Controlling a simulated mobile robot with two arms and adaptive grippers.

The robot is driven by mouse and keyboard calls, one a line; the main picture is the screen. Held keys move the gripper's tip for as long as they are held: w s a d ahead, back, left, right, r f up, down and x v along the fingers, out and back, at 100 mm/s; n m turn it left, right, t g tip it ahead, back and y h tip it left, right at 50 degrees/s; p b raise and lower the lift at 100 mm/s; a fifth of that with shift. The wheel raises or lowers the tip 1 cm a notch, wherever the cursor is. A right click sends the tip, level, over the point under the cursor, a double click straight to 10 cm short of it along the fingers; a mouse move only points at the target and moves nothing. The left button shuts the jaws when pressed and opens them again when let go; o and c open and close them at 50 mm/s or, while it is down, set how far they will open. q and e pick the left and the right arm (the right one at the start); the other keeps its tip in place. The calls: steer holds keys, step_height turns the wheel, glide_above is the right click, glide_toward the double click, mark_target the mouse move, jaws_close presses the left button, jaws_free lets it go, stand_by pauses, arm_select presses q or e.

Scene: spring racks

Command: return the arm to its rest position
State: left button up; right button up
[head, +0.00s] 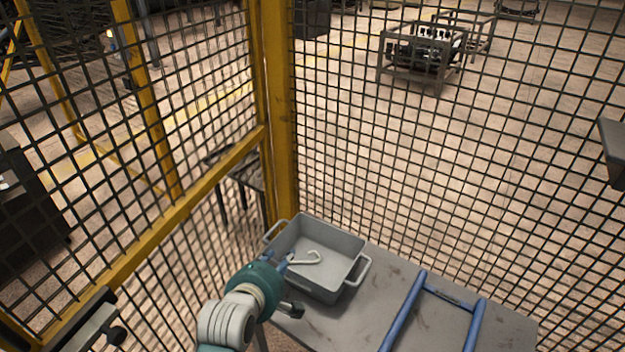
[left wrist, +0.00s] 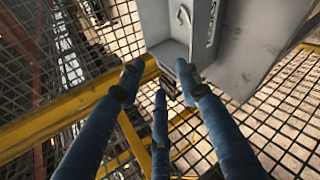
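My left arm comes up from the bottom of the head view, and its left gripper (head: 281,264) is over the near left side of a grey bin (head: 345,245). In the left wrist view the blue fingers of this gripper (left wrist: 158,80) are spread apart with nothing between them. A pale metal hook (head: 305,259) shows inside the bin. It also shows in the left wrist view (left wrist: 183,16), apart from the fingers. The bin's lettered side (left wrist: 211,25) is just beyond the fingertips. My right gripper is not in view.
The bin stands on a grey table (head: 345,325) with a blue frame (head: 405,308) to its right. A mesh fence with a yellow post (head: 275,120) rises close behind. A dark object (head: 612,150) juts in at the right edge.

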arm_select(q)
steer(key=s+a+f+m+g+y, duration=0.1)
steer(key=s+a+f+m+g, duration=0.2)
steer(key=s+a+m, duration=0.5)
steer(key=s+a+f+m+g+y, duration=0.15)
steer(key=s+f+m, duration=0.3)
steer(key=s, duration=0.75)
steer(key=s+a+f+m+g, duration=0.2)
steer(key=s+a+m+g, duration=0.2)
steer(key=s+m, duration=0.55)
steer(key=s+f+n, duration=0.1)
steer(key=s+f, duration=0.1)
steer(key=f, duration=1.2)
steer(key=s+f+n, duration=0.1)
steer(key=s+f, duration=0.1)
steer(key=f, duration=1.2)
steer(key=s+a+f+g, duration=0.2)
steer(key=s+a+f, duration=0.1)
steer(key=s+f, duration=1.2)
steer(key=shift+s, duration=0.5)
steer(key=shift+c, duration=0.6)
